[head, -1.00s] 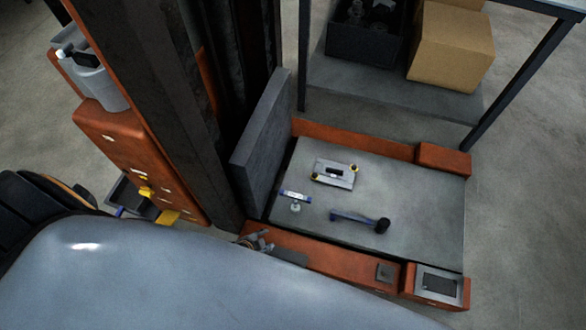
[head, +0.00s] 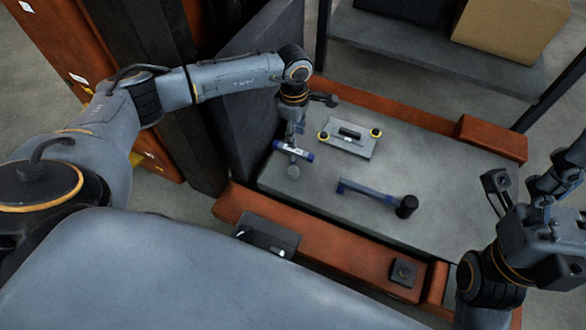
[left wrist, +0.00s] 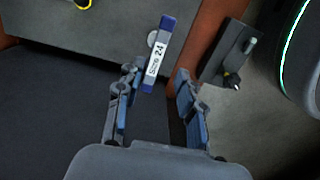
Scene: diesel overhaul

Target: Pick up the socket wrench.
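A blue tool with a black cylindrical head (head: 378,195) lies flat on the grey deck; it looks like the socket wrench, though I cannot be sure. My left gripper (head: 294,135) hangs over the left of the deck, above a blue-ended bar with a white label (head: 293,151). In the left wrist view the gripper (left wrist: 155,85) is open and empty, with the labelled bar (left wrist: 159,55) just beyond its fingertips. A small grey disc (head: 293,172) is by the bar. My right gripper (head: 522,183) is at the right, fingers apart, away from the tool.
A grey plate with yellow-black ends (head: 350,140) lies behind the blue tool. An orange frame (head: 330,245) edges the deck. A dark upright panel (head: 238,110) stands at left. A shelf (head: 430,58) with a cardboard box (head: 512,30) is behind.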

